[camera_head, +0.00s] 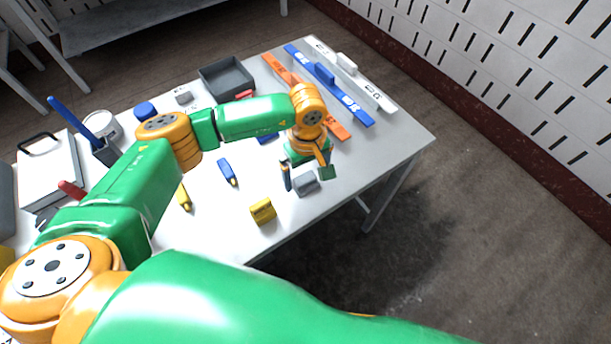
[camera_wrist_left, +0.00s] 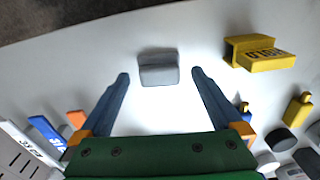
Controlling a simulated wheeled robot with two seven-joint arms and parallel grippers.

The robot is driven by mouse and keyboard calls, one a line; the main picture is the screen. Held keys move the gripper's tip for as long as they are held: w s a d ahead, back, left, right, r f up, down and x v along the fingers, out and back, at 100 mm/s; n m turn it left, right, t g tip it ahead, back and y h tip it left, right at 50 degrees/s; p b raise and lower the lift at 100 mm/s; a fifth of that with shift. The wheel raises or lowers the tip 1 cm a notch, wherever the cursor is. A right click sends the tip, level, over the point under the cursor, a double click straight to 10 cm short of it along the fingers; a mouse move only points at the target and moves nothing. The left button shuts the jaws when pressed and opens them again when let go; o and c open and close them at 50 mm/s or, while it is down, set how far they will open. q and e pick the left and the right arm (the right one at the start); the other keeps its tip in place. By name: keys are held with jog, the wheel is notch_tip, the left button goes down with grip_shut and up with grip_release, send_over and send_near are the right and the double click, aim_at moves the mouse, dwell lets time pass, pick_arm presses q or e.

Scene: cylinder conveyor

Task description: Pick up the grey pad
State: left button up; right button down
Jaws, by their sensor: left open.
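The grey pad (camera_head: 306,183) is a small rounded grey block lying on the white table near its front edge. In the left wrist view the grey pad (camera_wrist_left: 158,69) lies ahead of and between the two fingertips, with a gap on both sides. My left gripper (camera_head: 304,178) is open just above the table at the pad; its fingers (camera_wrist_left: 160,76) also show in the left wrist view, spread wide and empty. In the head view the gripper partly covers the far side of the pad. My right gripper is not in view.
A yellow block (camera_head: 262,211) lies left of the pad, with a blue marker-like piece (camera_head: 227,172) further left. A dark grey tray (camera_head: 228,77) and long orange, blue and white bars (camera_head: 348,75) lie toward the back. The table's right corner is clear.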

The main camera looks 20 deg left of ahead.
aim_at(306, 180)
pick_arm(q)
notch_tip(306, 180, down, 3)
jog(key=shift+w+f, duration=0.1)
jog(key=c, duration=1.2)
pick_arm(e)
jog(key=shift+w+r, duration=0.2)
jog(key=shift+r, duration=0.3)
pick_arm(q)
jog(key=shift+c, duration=0.2)
